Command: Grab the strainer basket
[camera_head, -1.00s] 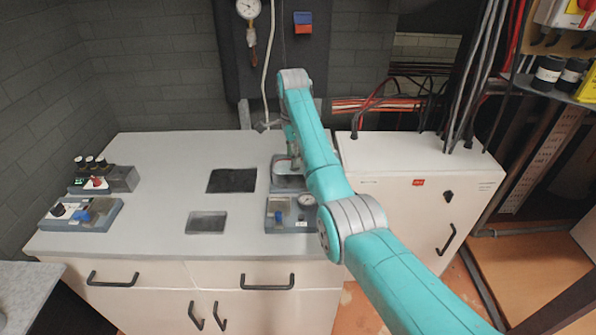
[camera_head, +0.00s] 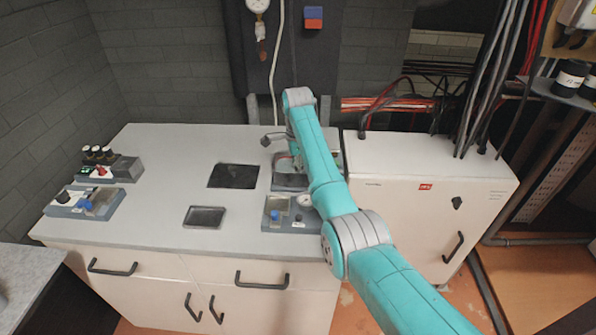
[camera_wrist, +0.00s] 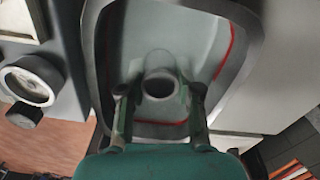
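In the wrist view, a grey tray-like housing (camera_wrist: 200,42) with a dark rim and a red line inside lies under my gripper (camera_wrist: 160,105). Its two fingers are apart, one on each side of a round dark-centred piece (camera_wrist: 158,84) in the housing. This may be the strainer basket, but blur leaves that unclear. No contact between fingers and piece can be made out. In the head view the housing (camera_head: 283,181) sits on the right part of the counter, partly behind my arm, which hides the fingertips.
A unit with a blue knob (camera_head: 276,214) stands in front of the housing; its round gauge (camera_wrist: 30,82) is close by in the wrist view. A white cabinet (camera_head: 420,200) is right of my arm. Dark trays (camera_head: 233,176) lie left. The counter's middle is mostly clear.

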